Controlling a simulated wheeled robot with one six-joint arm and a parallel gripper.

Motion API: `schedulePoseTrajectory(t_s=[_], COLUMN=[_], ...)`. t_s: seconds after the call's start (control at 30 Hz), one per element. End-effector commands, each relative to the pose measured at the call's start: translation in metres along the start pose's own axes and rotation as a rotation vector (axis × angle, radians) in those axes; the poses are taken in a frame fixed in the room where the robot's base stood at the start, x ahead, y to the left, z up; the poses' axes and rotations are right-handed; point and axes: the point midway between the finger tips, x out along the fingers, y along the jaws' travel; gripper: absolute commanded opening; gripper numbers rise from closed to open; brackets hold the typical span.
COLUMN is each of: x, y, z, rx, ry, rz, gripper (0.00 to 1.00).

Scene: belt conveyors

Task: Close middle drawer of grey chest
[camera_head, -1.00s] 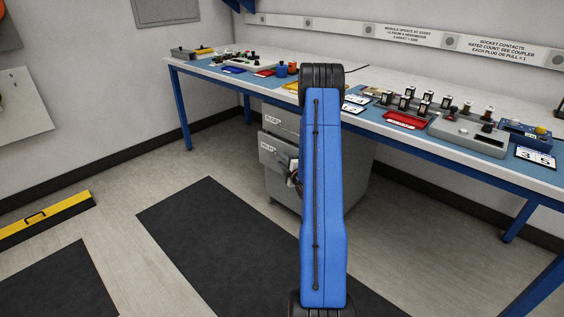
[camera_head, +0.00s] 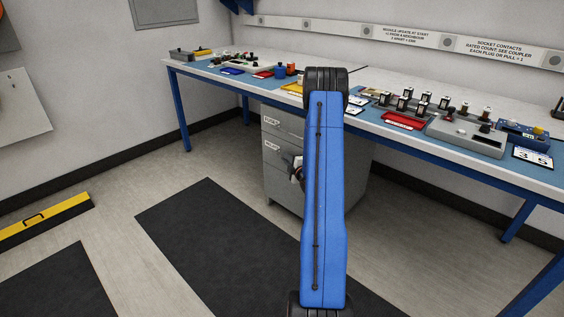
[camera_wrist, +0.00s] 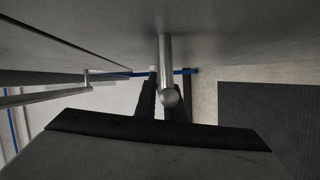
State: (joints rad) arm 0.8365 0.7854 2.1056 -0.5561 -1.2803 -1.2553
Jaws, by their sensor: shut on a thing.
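The grey chest (camera_head: 284,190) stands under the workbench, partly hidden by my blue arm. Its middle drawer (camera_head: 276,162), with a white label, now looks about level with the drawer front above. Any small gap is hard to tell. In the wrist view a round metal bar handle (camera_wrist: 165,58) runs along the grey front, its end towards the camera. My gripper (camera_wrist: 166,84) has its dark fingers on both sides of this handle and is shut on it. In the head view most of my gripper is hidden behind my arm.
The top drawer (camera_head: 280,121) looks shut. Another bar handle (camera_wrist: 45,95) shows at left in the wrist view. The workbench (camera_head: 405,148) overhangs the chest and carries several devices. A dark mat (camera_head: 225,235) lies on clear floor in front.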

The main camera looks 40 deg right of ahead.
Motion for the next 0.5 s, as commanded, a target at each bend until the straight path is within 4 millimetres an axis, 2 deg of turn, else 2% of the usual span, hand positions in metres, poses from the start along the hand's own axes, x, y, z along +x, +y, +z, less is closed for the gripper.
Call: schedulePoseTrajectory(t_s=[0.23, 0.27, 0.3, 0.5], x=[0.0014, 0.0013, 0.0012, 0.001], y=[0.0013, 0.0013, 0.0013, 0.0013], z=[0.0037, 0.0038, 0.0038, 0.0029], rx=[-0.002, -0.002, -0.002, -0.002], ry=[-0.005, -0.006, -0.006, -0.004], rz=[0.001, 0.002, 0.002, 0.002], gripper=[0.0, 0.16, 0.26, 0.28])
